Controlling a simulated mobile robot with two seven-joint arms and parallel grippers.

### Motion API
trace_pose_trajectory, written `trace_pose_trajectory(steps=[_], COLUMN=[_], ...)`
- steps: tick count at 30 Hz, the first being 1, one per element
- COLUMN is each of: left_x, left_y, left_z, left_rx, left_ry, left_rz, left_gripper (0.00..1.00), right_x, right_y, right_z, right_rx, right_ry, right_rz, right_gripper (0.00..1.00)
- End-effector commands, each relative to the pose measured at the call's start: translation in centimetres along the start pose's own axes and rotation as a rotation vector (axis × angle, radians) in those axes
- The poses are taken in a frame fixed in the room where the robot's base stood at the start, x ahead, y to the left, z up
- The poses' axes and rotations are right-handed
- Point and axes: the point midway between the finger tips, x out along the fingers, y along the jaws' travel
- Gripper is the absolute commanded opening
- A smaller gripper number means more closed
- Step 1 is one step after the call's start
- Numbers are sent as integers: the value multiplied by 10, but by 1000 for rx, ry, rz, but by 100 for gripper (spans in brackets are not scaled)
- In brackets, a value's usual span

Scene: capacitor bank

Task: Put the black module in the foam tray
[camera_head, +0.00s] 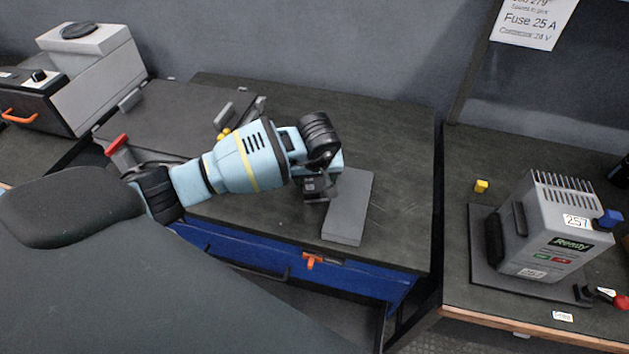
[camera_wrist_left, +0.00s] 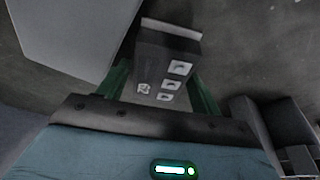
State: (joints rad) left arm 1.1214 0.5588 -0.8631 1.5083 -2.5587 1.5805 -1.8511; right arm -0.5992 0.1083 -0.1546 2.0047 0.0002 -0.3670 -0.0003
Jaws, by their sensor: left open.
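The black module (camera_wrist_left: 165,62) is a dark box with several white labels, seen in the left wrist view between my left gripper's two green fingers (camera_wrist_left: 158,78). In the head view my left gripper (camera_head: 318,186) points down over the dark workbench, and a dark part of the module (camera_head: 313,189) shows under the wrist. The gripper is open around the module. I cannot tell whether the fingers touch it. A long grey block (camera_head: 348,212) lies just right of the gripper; I cannot tell if it is the foam tray. My right gripper is not in view.
The workbench (camera_head: 400,150) is clear behind and right of the grey block. Its front has a blue drawer (camera_head: 375,284) and an orange latch (camera_head: 313,262).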

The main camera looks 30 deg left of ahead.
Motion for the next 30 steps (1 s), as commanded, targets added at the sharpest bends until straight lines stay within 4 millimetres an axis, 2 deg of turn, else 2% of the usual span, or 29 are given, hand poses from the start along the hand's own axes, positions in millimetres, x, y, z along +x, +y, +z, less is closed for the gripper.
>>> trace_pose_trajectory(steps=[3, 12, 15, 26, 30], left_x=[0, 0, -1, -5, -18], left_y=[0, 0, 0, 1, 1], left_z=[0, 0, -1, -2, -8], left_rx=[0, 0, -1, -1, 1], left_ry=[1, 1, 2, 3, 6], left_rz=[0, 0, 2, 4, 4], left_gripper=[65, 26, 16, 16, 16], right_x=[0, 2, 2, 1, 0], right_y=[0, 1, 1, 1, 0], right_z=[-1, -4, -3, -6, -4], right_rx=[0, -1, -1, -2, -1], right_ry=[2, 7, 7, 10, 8], right_rz=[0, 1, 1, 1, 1], right_gripper=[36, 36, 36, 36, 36])
